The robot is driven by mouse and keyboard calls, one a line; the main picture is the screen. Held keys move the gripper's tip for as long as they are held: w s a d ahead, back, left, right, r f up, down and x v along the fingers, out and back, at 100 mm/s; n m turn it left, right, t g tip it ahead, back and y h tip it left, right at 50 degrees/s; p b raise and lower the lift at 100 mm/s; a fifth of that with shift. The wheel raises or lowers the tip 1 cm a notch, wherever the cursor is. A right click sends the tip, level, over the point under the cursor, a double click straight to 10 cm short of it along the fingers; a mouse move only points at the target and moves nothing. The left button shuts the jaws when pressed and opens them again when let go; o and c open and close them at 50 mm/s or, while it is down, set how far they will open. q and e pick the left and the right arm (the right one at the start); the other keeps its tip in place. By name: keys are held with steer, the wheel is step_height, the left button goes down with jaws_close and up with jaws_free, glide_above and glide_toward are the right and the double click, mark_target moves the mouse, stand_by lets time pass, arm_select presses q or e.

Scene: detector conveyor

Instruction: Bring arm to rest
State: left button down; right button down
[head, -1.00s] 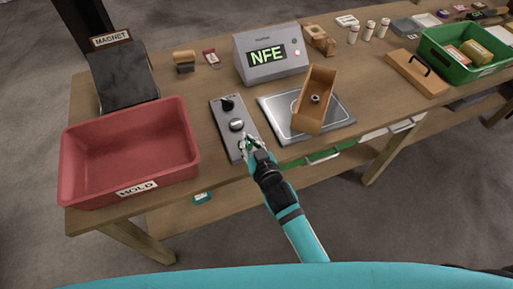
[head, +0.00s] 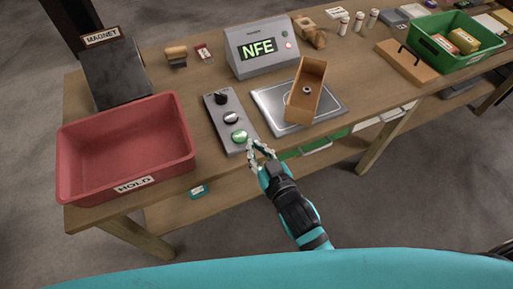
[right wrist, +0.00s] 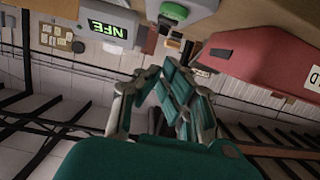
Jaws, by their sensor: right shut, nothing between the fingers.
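My right gripper (head: 262,150) is shut and empty. It is just off the table's front edge, beside the lower end of the grey control panel (head: 222,117) and apart from it. The panel has a black knob (head: 221,98), a dark button (head: 231,117) and a green button (head: 239,136). The right wrist view is turned over; its fingers (right wrist: 165,95) are folded together there, with the green button (right wrist: 172,12) above them. My left gripper is not in view.
A red HOLD bin (head: 125,150) stands left of the panel. A metal plate (head: 270,105) with an open wooden box (head: 305,90) lies to its right. The NFE display (head: 258,49) is behind. A green crate (head: 456,44) is far right. Floor in front of the table is clear.

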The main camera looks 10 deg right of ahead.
stand_by(0.7)
steer(key=s+d+f+g+h, duration=0.1)
steer(key=s+d+f+g, duration=0.15)
steer(key=f, duration=0.75)
steer(key=s+d+f+g+b, duration=0.1)
steer(key=s+f+g, duration=0.15)
steer(key=f, duration=0.75)
steer(key=s+d+f+g+h, duration=0.15)
steer(key=s+f, duration=0.25)
steer(key=f, duration=0.7)
steer(key=s+d+f+g, duration=0.2)
steer(key=s+d+f, duration=0.2)
steer(key=s, duration=0.5)
steer(key=s+d+f+g+h+b, duration=0.1)
steer(key=s+d+f+g, duration=0.1)
steer(key=s+d+f, duration=0.3)
steer(key=s+d+f+m+g+h, duration=0.1)
steer(key=s+d+f+g, duration=0.2)
steer(key=s+f, duration=0.8)
steer(key=shift+s+d+f+b, duration=0.2)
steer(key=shift+s+d+b, duration=0.1)
steer(key=shift+s+d, duration=0.9)
